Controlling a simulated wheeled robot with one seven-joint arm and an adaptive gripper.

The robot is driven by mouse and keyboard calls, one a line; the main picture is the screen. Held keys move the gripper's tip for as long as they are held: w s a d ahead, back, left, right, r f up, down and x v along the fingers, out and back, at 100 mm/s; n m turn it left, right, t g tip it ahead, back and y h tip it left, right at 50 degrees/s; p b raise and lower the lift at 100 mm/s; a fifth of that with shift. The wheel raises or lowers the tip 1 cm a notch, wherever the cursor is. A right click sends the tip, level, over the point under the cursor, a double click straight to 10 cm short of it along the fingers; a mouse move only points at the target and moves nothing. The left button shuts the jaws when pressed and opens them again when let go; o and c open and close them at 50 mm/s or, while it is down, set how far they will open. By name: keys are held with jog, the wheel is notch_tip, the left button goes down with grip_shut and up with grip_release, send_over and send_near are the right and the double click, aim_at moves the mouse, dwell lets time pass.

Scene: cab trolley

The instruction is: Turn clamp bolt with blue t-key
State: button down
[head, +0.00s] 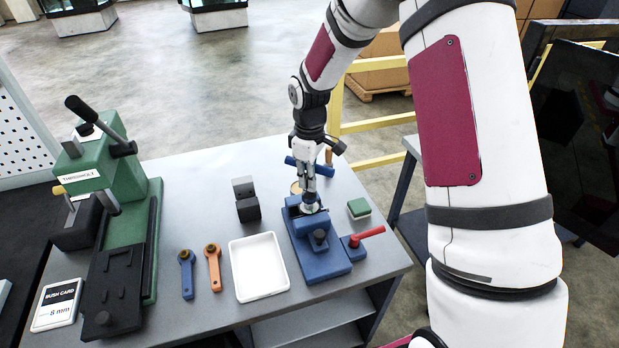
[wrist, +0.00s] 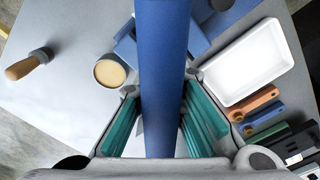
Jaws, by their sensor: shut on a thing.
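My gripper (head: 308,188) points down over the blue clamp (head: 322,266) at the right of the table. In the wrist view its teal-padded fingers (wrist: 160,112) are shut on the blue T-key (wrist: 164,60), whose bar runs up through the picture between them. In the head view a piece of the blue key (head: 291,161) shows beside the gripper. The key's lower end and the clamp bolt are hidden by the gripper, so I cannot tell whether they are engaged. A red lever (head: 368,236) sticks out at the clamp's right side.
A white tray (head: 258,292) stands left of the clamp, with orange (head: 213,268) and blue (head: 186,275) wrenches beyond it. A green press (head: 130,190) fills the table's left. A black block (head: 246,200), green-topped block (head: 359,208), round tan-topped piece (wrist: 110,72) and wooden-handled tool (wrist: 26,66) are nearby.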

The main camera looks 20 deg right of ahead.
jog(key=shift+f, duration=1.45)
dwell(0.5)
jog(key=m, duration=0.4)
jog(key=shift+m, duration=0.6)
jog(key=m, duration=0.4)
jog(key=shift+m, duration=0.3)
jog(key=shift+r, duration=3.85)
jog(key=shift+s, duration=0.1)
